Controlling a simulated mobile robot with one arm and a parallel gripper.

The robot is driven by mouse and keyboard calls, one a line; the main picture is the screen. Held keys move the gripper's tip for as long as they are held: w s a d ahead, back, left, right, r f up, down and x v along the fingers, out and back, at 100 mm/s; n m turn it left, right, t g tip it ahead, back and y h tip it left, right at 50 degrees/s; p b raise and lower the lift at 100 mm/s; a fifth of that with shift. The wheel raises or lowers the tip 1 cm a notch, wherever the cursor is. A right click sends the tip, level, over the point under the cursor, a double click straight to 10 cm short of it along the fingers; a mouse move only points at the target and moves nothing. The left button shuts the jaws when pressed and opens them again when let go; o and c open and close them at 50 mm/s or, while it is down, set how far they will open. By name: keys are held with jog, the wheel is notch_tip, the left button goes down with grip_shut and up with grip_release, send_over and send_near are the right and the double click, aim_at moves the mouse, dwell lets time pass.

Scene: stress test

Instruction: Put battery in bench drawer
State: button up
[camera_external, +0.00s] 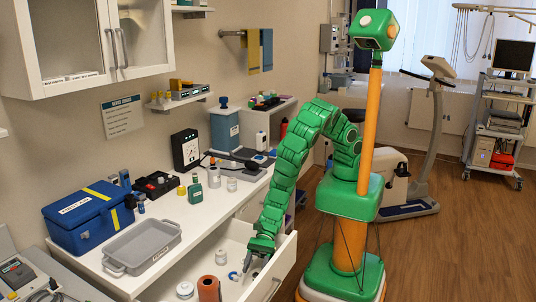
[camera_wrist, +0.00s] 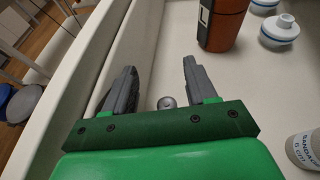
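The bench drawer (camera_external: 281,265) is pulled out, and its pale front wall (camera_wrist: 138,45) runs along the left in the wrist view. My gripper (camera_external: 257,268) reaches down into the drawer near this front wall. In the wrist view my gripper (camera_wrist: 150,85) is open, with its two grey fingers wide apart. A small round grey metallic thing (camera_wrist: 167,102), perhaps the battery seen end-on, shows between the fingers and apart from both. Its lower part is hidden by the gripper's green body. I cannot make it out in the external view.
An orange-brown cylinder (camera_external: 208,288), a white-and-blue item (camera_external: 233,276) and a white roll (camera_external: 185,290) are in the drawer. A bandage roll (camera_wrist: 303,148) is at lower right in the wrist view. A grey tray (camera_external: 143,246) and blue first-aid box (camera_external: 87,217) stand on the bench.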

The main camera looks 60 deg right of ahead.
jog(key=shift+s+d+f+h, duration=0.15)
jog(key=shift+d+f, duration=0.05)
jog(key=shift+f, duration=0.3)
jog(key=shift+s+d+f+h, duration=0.15)
jog(key=shift+d+f, duration=0.05)
jog(key=shift+f, duration=0.25)
jog(key=shift+r, duration=0.15)
jog(key=shift+w+v, duration=0.25)
jog(key=shift+v, duration=1.15)
jog(key=shift+w+d+r, duration=0.2)
jog(key=shift+d+r, duration=0.55)
jog(key=shift+d, duration=0.15)
jog(key=shift+w+d+r, duration=0.25)
jog(key=shift+d+r, duration=0.5)
jog(key=shift+d, duration=0.2)
